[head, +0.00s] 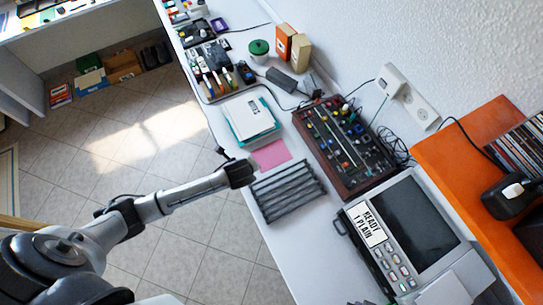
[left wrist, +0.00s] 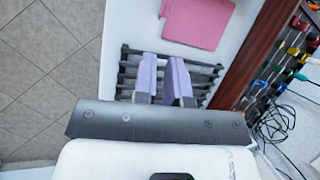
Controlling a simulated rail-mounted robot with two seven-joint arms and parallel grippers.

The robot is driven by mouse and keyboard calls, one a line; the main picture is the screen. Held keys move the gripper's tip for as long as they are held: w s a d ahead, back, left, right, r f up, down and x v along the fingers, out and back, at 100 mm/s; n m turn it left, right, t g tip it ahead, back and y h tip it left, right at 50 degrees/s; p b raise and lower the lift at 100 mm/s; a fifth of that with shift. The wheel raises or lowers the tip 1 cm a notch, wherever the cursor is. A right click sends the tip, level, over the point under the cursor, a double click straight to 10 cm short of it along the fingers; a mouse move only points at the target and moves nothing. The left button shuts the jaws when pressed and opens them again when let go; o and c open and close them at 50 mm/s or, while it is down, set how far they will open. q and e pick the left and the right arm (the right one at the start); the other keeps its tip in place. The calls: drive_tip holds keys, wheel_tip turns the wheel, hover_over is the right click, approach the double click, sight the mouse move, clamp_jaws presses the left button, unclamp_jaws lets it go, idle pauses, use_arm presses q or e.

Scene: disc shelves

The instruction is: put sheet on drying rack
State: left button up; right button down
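A pink sheet (head: 270,155) lies flat on the white counter just beyond the drying rack. It also shows at the top of the left wrist view (left wrist: 198,22). The drying rack (head: 288,191) is a dark slatted frame lying on the counter, and its bars show in the left wrist view (left wrist: 203,69). My left gripper (head: 244,173) is over the counter's edge beside the rack. In the left wrist view its two purple fingers (left wrist: 163,80) are apart with nothing between them, above the rack. My right gripper is not in view.
A grey machine (head: 405,235) with a screen and a label reading "READY 1 PLAIN" stands in front of the rack. A wooden-sided mixer panel (head: 343,146) with cables is right of the rack. Stacked papers (head: 250,118) lie behind the pink sheet. Open floor lies left.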

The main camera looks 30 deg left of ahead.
use_arm(q)
drive_tip(key=shift+m, duration=0.7)
drive_tip(key=b+x, duration=0.2)
drive_tip(key=x, duration=0.6)
drive_tip(key=shift+w+f, duration=0.2)
drive_tip(key=shift+f, duration=0.15)
drive_tip(key=b+x, duration=0.1)
drive_tip(key=x, duration=0.3)
drive_tip(key=shift+d, duration=0.1)
drive_tip(key=shift+w+f, duration=0.2)
drive_tip(key=shift+f, duration=0.2)
clamp_jaws()
